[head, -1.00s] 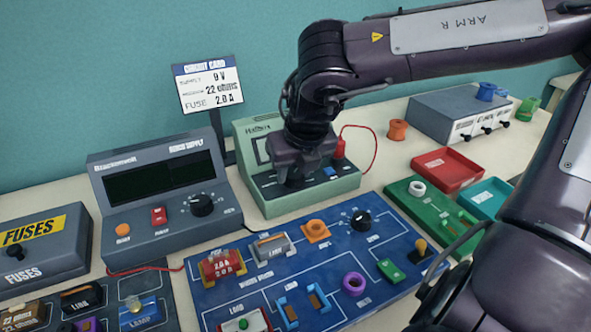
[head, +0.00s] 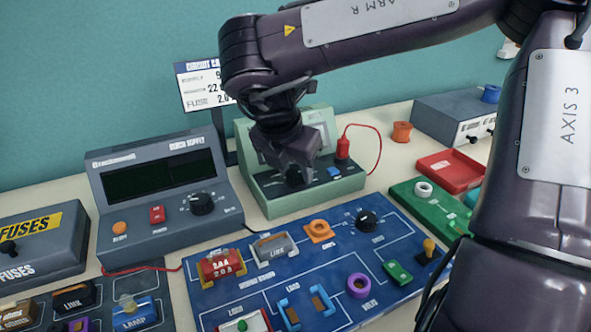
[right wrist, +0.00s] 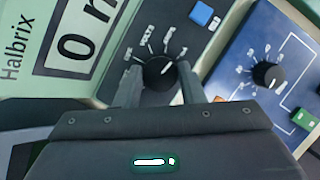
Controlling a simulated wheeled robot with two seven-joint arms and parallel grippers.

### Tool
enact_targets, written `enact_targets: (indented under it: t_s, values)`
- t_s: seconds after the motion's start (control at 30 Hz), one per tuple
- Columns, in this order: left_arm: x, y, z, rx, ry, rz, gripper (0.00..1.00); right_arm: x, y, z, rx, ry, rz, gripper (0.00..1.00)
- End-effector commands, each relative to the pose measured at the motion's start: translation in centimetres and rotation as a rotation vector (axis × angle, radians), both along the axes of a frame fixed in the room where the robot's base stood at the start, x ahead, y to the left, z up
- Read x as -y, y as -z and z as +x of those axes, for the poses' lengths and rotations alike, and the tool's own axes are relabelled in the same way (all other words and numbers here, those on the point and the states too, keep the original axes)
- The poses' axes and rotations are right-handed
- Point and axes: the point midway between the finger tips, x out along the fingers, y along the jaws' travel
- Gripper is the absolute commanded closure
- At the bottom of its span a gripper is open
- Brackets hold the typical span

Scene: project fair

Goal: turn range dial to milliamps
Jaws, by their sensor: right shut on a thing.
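The pale green Halbrix meter (head: 310,196) stands behind the blue circuit board. Its black range dial (head: 294,177) is on the sloping front panel. My right gripper (head: 292,168) points down onto the dial. In the right wrist view the dial (right wrist: 160,72) sits between the two fingers, and the right gripper (right wrist: 158,84) is shut on it. A white pointer line shows on the knob. The meter's display (right wrist: 82,40) shows a 0 and part of an "m"; the rest is cut off. My left gripper is not in view.
A blue button (head: 334,172) and a red plug (head: 342,148) with a looped lead are right of the dial. The bench supply (head: 160,190) stands close on the left. The blue board (head: 330,260), with another black knob (head: 367,220), lies in front.

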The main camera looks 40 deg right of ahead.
Motion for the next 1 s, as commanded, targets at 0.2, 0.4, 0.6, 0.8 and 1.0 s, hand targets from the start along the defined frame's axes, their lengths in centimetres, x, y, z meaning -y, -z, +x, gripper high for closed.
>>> enact_targets:
  t_s: [0.2,0.4,0.6,0.8,1.0]
  values:
    - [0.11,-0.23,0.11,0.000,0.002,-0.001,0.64,-0.06,0.02,0.11,-0.001,0.102,0.002,0.87]
    - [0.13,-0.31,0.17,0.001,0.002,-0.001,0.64,-0.03,0.02,0.10,-0.001,0.147,0.001,0.87]
    - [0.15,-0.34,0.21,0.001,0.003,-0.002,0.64,-0.03,0.00,0.10,0.000,0.160,0.001,0.87]
    - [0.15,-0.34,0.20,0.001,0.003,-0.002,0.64,-0.02,0.01,0.11,0.000,0.160,0.001,0.87]
    - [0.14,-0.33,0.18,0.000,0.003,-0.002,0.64,-0.02,0.01,0.10,0.000,0.159,0.001,0.49]
